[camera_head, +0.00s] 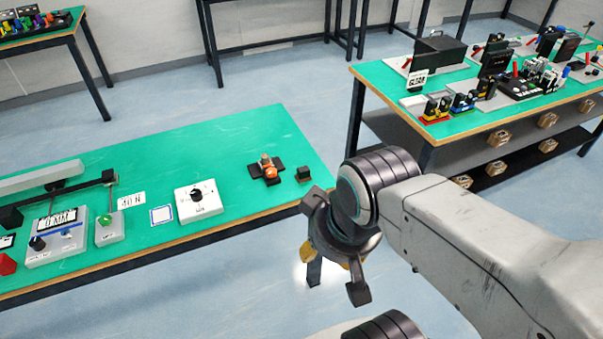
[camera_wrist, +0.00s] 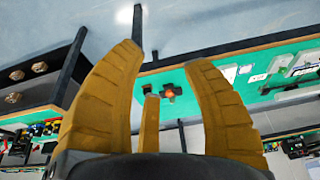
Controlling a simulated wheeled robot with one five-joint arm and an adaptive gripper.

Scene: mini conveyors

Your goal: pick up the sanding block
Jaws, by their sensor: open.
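A small dark block with a brownish side, which looks like the sanding block (camera_head: 304,174), lies near the right end of the green table (camera_head: 240,150) in the head view. My gripper (camera_head: 333,264) is in front of the table's right end, nearer the camera than the block and apart from it. In the wrist view, my gripper (camera_wrist: 163,58) shows its yellow fingers spread with nothing between them.
A dark cross-shaped fixture with an orange part (camera_head: 267,169) sits just left of the block. Further left are a white dial box (camera_head: 198,201) and a measuring device (camera_head: 58,237). A second green table (camera_head: 462,127), crowded with tools, stands at the right. Floor separates the tables.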

